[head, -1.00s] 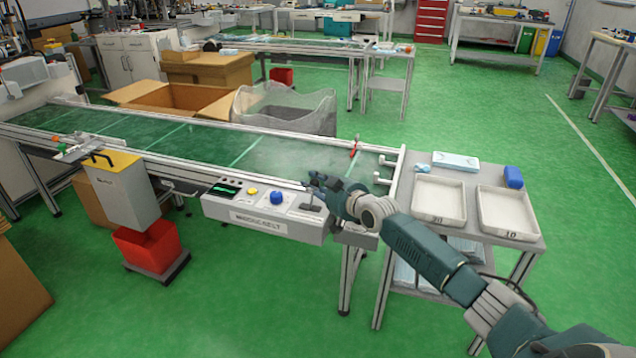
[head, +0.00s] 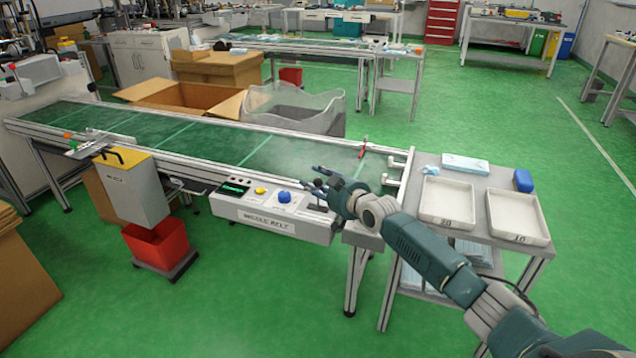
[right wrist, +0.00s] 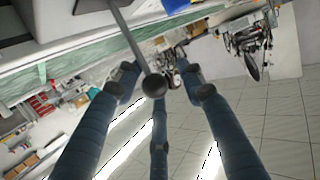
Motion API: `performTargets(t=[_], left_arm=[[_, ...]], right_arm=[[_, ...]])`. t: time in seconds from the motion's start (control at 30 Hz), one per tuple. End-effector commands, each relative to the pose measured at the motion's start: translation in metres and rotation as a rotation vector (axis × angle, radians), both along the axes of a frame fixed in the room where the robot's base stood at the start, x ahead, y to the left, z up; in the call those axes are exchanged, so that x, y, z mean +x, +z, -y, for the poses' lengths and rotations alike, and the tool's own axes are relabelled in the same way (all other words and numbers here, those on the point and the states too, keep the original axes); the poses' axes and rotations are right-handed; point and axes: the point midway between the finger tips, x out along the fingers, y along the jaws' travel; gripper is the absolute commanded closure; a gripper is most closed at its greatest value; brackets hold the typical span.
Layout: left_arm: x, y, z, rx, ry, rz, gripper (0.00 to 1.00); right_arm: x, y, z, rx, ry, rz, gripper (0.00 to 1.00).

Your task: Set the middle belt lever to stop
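The middle belt control box (head: 270,213) is fixed to the front side of the belt, with a label reading MIDDLE BELT. Its lever (head: 317,190) stands at the box's right end, partly hidden by my right gripper (head: 321,184). In the right wrist view the lever's grey rod ends in a dark ball knob (right wrist: 155,85). The right gripper's blue fingers (right wrist: 157,88) are spread around the knob, with gaps visible at the sides; contact cannot be told. The lever's position markings are too small to read. My left gripper is not in view.
A yellow button (head: 260,191) and a blue button (head: 284,197) sit on the box left of the lever. A side table (head: 468,236) with two white trays stands right of the belt. A red bin (head: 157,243) stands on the floor at left.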

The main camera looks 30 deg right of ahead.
Motion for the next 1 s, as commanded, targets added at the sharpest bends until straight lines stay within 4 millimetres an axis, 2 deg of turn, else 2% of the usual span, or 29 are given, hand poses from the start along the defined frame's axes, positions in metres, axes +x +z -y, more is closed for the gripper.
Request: performTargets(t=[0.37, 0.53, 0.8, 1.0], left_arm=[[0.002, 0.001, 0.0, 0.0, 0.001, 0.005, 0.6], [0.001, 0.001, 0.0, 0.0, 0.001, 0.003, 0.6], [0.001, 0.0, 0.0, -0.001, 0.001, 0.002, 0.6], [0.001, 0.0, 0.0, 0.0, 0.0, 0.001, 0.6]], right_arm=[[-0.007, -0.002, 0.003, -0.003, -0.003, -0.007, 0.59], [-0.03, 0.002, 0.004, -0.004, -0.002, -0.007, 0.59], [-0.085, 0.015, 0.008, -0.006, 0.0, -0.007, 0.59], [-0.11, 0.022, 0.01, -0.003, 0.0, -0.006, 0.59]])
